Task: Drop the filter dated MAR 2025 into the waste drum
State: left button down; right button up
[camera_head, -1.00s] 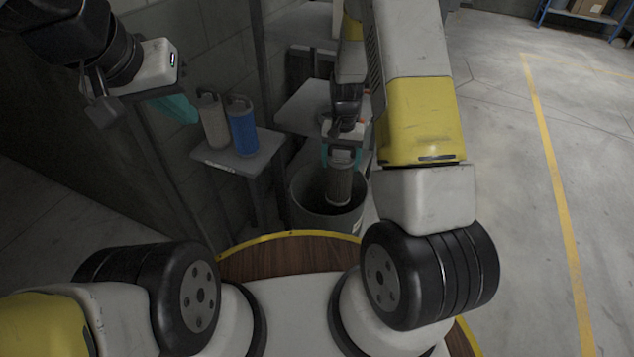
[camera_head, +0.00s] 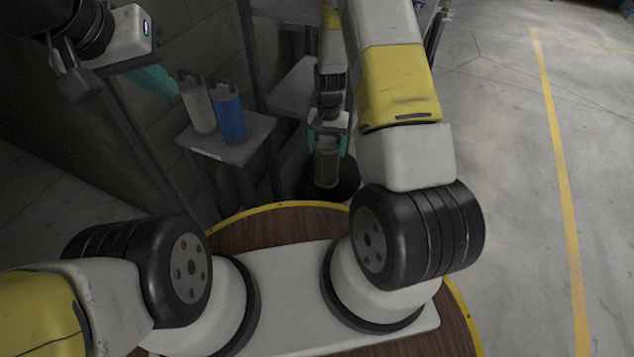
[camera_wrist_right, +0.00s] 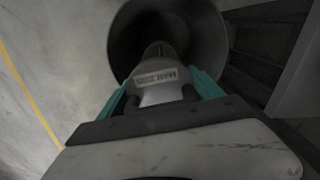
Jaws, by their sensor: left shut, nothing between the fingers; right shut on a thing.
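My right gripper (camera_head: 328,132) is shut on the top of a dark grey cylindrical filter (camera_head: 327,168). The filter hangs upright over the dark mouth of the waste drum (camera_head: 348,188). In the right wrist view, the filter's pale top carries a label (camera_wrist_right: 157,77) too small to read, and the drum's round grey rim (camera_wrist_right: 216,45) surrounds its far end. I cannot tell how deep the filter reaches. My left gripper (camera_head: 152,80) is shut and empty at the upper left, short of the shelf with the other filters. No date is legible.
A beige filter (camera_head: 197,105) and a blue filter (camera_head: 229,115) stand on a small grey shelf (camera_head: 215,150) left of the drum. Another grey surface (camera_head: 290,92) lies behind. The floor at right is open, with a yellow line (camera_head: 557,150).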

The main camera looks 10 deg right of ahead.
jog(key=shift+f, duration=0.3)
jog(key=o, duration=1.6)
jog(key=shift+r, duration=3.9)
